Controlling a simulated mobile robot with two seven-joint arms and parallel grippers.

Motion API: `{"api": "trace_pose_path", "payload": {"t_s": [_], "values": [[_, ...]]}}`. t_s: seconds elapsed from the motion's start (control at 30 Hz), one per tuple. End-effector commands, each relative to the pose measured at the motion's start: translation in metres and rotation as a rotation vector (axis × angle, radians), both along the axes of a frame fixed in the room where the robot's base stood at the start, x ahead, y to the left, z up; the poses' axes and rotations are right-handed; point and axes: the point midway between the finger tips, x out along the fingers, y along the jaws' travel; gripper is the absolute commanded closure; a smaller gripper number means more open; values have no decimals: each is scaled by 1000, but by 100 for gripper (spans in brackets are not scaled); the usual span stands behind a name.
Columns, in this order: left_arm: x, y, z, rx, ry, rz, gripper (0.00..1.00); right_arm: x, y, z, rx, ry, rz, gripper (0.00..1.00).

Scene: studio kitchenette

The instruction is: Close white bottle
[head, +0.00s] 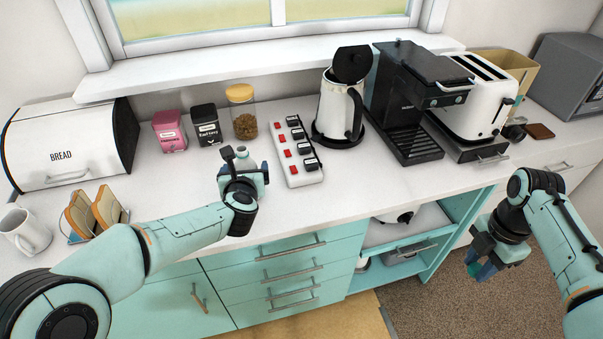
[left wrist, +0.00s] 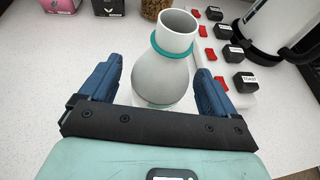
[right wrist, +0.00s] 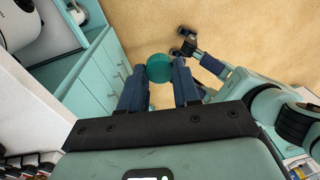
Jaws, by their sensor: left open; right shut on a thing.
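The white bottle (left wrist: 160,80) stands upright on the worktop, with a bare, open neck and a teal ring below it. In the head view the bottle (head: 245,162) is partly hidden by my left gripper (head: 240,178). The left gripper's blue fingers are spread on either side of the bottle, with gaps visible in the left wrist view. My right gripper (head: 482,262) is beyond the counter's front, low over the floor. In the right wrist view it is shut on a round teal cap (right wrist: 160,67) held between its fingertips.
A power strip (head: 292,150) with red switches lies right of the bottle. A kettle (head: 337,105), coffee machine (head: 408,95) and toaster (head: 480,95) stand further right. Jars, a bread bin (head: 62,145), toast rack and mug (head: 25,232) are left. An open cabinet (head: 410,235) is below.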

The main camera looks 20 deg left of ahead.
Motion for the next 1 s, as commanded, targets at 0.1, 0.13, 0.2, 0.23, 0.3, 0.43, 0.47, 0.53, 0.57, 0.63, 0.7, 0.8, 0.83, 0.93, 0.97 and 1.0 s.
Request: {"api": "trace_pose_path", "payload": {"t_s": [0.1,0.13,0.2,0.23,0.3,0.43,0.47,0.53,0.57,0.63,0.7,0.8,0.83,0.93,0.97,1.0], "values": [[15,6,-7,1,1,1,10,0,0,3,0,-1,0,96],[17,7,-8,0,1,0,10,0,0,4,0,-1,0,96],[20,8,-10,-1,1,0,10,1,0,4,0,-1,0,96],[21,9,-10,-1,1,0,10,1,0,4,0,-1,0,96],[22,9,-10,-1,0,0,10,1,0,4,0,-1,0,96],[21,9,-10,-1,0,0,10,0,0,4,0,-1,0,96],[21,9,-10,0,0,0,10,0,0,4,0,-1,0,96],[21,9,-10,0,0,0,10,0,0,4,0,-1,0,96],[21,9,-10,0,0,0,10,0,0,4,0,-1,0,96],[21,9,-10,0,0,0,32,0,0,4,0,-1,0,96],[21,9,-10,0,0,0,55,0,0,4,0,-1,0,96],[21,9,-10,0,-1,0,68,0,0,4,0,-1,0,96],[21,9,-10,0,-1,0,68,0,0,4,0,-1,0,96],[21,9,-9,0,-1,0,68,0,0,4,0,-1,0,96],[21,9,-9,0,-1,0,68,0,0,4,0,-1,0,96],[21,9,-9,0,-1,0,68,1,0,4,0,-1,0,96]]}}
